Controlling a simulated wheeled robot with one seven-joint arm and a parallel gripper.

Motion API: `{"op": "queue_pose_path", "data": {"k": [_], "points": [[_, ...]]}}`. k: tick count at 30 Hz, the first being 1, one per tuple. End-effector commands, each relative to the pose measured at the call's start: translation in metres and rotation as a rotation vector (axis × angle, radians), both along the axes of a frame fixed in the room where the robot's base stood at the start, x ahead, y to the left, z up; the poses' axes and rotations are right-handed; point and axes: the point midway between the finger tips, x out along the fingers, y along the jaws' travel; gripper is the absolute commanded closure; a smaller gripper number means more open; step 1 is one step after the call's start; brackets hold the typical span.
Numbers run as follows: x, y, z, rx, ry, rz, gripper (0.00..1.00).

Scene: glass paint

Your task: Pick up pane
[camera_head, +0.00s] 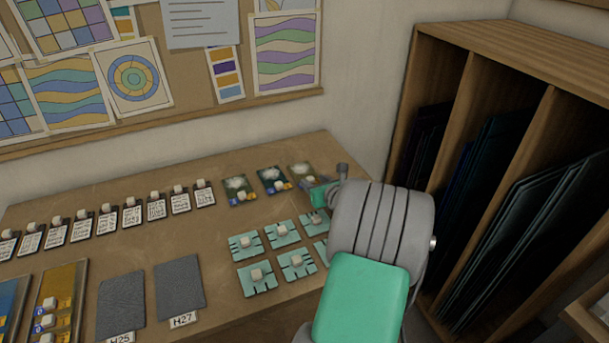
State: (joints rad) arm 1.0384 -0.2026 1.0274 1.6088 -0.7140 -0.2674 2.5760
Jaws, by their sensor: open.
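Three small dark panes stand out at the back right of the table, each with a whitish patch and small coloured tags: a left one (240,191), a middle one (273,181) and a right one (300,172). A blue pane (12,306) and an amber pane (66,284) lie at the lower left, cut by the frame edge. I cannot tell which pane the task means. My gripper (322,192) is at the table's right side, just beside the right small pane. It is open, though my arm hides much of it. I see nothing held in it.
Several teal knobbed plates (245,246) lie in front of my gripper, some hidden by my arm. Two grey mats (180,286) and a row of knobbed cards (107,219) lie on the table (130,250). A wooden rack (465,110) with dark sheets stands right.

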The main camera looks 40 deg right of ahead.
Motion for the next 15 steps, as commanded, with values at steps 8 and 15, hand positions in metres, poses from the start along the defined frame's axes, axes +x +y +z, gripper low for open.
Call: {"op": "queue_pose_path", "data": {"k": [8, 15], "points": [[0.0122, -0.0039, -0.0053, -0.001, 0.000, -0.001, 0.55], [0.0120, -0.0037, -0.0052, -0.002, 0.002, 0.000, 0.71]]}}
